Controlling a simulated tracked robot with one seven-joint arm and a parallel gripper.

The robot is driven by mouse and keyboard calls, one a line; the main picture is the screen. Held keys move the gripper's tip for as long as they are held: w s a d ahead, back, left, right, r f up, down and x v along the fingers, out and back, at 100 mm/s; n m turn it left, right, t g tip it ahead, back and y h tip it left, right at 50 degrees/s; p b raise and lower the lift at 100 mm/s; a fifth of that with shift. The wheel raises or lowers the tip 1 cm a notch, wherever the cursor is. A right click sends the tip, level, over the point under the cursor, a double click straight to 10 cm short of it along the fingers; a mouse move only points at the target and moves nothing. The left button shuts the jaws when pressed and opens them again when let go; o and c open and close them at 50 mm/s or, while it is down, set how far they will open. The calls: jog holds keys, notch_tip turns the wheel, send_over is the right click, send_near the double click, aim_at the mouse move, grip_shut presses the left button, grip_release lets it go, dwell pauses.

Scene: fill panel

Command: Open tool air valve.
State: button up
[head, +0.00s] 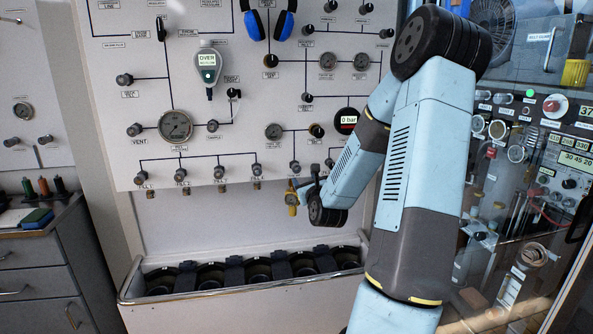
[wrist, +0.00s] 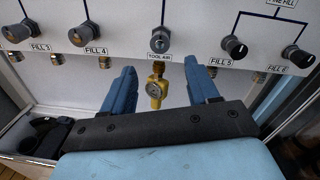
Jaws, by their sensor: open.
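The tool air valve is a dark-centred metal knob (wrist: 160,39) above the label "TOOL AIR" in the wrist view. Nothing is held; the regulator shows in the gap between the fingers. In the head view my gripper (head: 304,190) is small and partly hidden by the wrist.
Fill 4 knob (wrist: 84,35) and Fill 5 knob (wrist: 234,47) flank the valve. The yellow regulator (head: 291,198) hangs close to my gripper. Below the panel is a trough (head: 215,293) with several dark round holders. A glazed cabinet stands to the right.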

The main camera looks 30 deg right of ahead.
aim_at(297, 169)
jog(key=x, duration=1.1)
jog(key=shift+w+d, duration=0.1)
jog(key=shift+w, duration=0.05)
jog(key=c, duration=1)
